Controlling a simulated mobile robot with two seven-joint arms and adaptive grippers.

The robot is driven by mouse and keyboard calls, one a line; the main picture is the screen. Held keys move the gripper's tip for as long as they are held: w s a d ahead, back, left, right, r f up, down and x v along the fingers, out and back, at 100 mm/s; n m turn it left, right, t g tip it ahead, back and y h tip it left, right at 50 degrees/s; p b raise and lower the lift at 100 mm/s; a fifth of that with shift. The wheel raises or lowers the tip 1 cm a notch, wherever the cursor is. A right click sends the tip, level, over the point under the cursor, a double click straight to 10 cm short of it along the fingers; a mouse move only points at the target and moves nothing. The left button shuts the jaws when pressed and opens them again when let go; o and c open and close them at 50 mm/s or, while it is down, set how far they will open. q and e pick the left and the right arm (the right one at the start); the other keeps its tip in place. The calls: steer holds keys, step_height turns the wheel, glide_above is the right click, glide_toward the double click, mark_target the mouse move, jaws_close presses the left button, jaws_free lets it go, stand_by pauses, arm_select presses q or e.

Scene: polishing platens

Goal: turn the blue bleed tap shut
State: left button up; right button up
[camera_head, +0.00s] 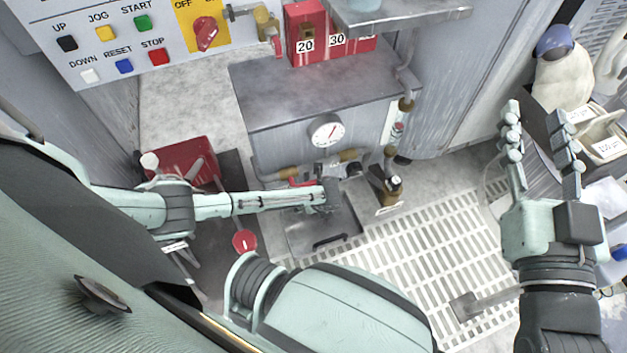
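I cannot make out the blue bleed tap among the pipes. Brass and steel pipework (288,172) runs under a round white gauge (326,131) on the grey cabinet. My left arm reaches across from the left, and its gripper (332,194) is at this pipework, in front of part of it. A red handle (301,182) shows beside the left gripper. The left fingers are too small and dark to tell open from shut. My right gripper (537,113) is open and empty at the right, fingers apart and pointing up the picture, away from the pipes.
A control panel (110,75) with coloured buttons and a red rotary switch (206,33) is at top left. A red box (306,60) marked with numbers stands above the cabinet. A white bottle (563,80) with a blue cap stands at right. A white grating (430,250) covers the floor.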

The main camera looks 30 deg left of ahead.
arm_select(q)
steer(key=v, duration=1.2)
steer(key=shift+s, duration=0.1)
